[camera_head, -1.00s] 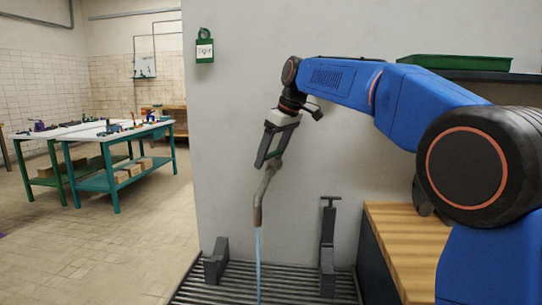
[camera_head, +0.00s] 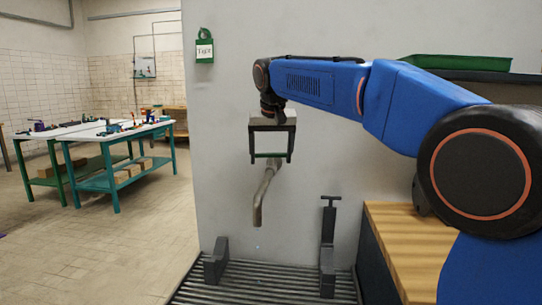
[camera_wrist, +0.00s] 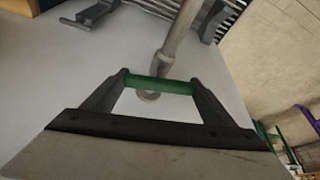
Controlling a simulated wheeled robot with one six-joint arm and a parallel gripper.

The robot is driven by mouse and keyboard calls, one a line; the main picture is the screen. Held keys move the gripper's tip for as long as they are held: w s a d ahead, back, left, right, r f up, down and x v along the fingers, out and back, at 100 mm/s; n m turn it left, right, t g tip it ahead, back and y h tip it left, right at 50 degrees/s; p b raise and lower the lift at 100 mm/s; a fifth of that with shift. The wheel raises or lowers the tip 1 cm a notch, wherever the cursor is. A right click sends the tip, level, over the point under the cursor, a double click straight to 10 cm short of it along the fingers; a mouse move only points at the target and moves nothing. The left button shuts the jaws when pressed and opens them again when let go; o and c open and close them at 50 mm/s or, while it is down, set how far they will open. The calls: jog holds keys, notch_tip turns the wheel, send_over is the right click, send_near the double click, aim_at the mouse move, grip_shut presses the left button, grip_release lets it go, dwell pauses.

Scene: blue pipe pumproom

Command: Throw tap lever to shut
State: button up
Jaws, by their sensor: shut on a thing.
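The tap (camera_head: 262,195) is a grey-brown bent spout on the grey wall, and no water stream runs from its mouth. Its green lever (camera_head: 268,155) lies crosswise above the spout. My gripper (camera_head: 269,157) is shut on the lever, with one finger at each end of it. In the wrist view, the green lever (camera_wrist: 160,86) spans between the two dark fingertips of my gripper (camera_wrist: 160,84). The spout (camera_wrist: 180,38) extends beyond it there. The tap's mount on the wall is partly hidden behind the lever.
Below the spout is a slatted drain grate (camera_head: 270,285) with a dark block (camera_head: 216,262) at left and an upright dark clamp-like stand (camera_head: 328,245) at right. A wooden bench (camera_head: 405,245) stands at right. A green tag (camera_head: 205,47) hangs on the wall.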

jog(key=shift+m+h, duration=0.5)
jog(key=shift+m, duration=0.8)
jog(key=o, duration=0.8)
jog(key=shift+c, duration=0.2)
jog(key=shift+r, duration=0.15)
jog(key=v, duration=1.7)
jog(key=shift+a, duration=0.15)
jog(key=shift+s+r, duration=0.1)
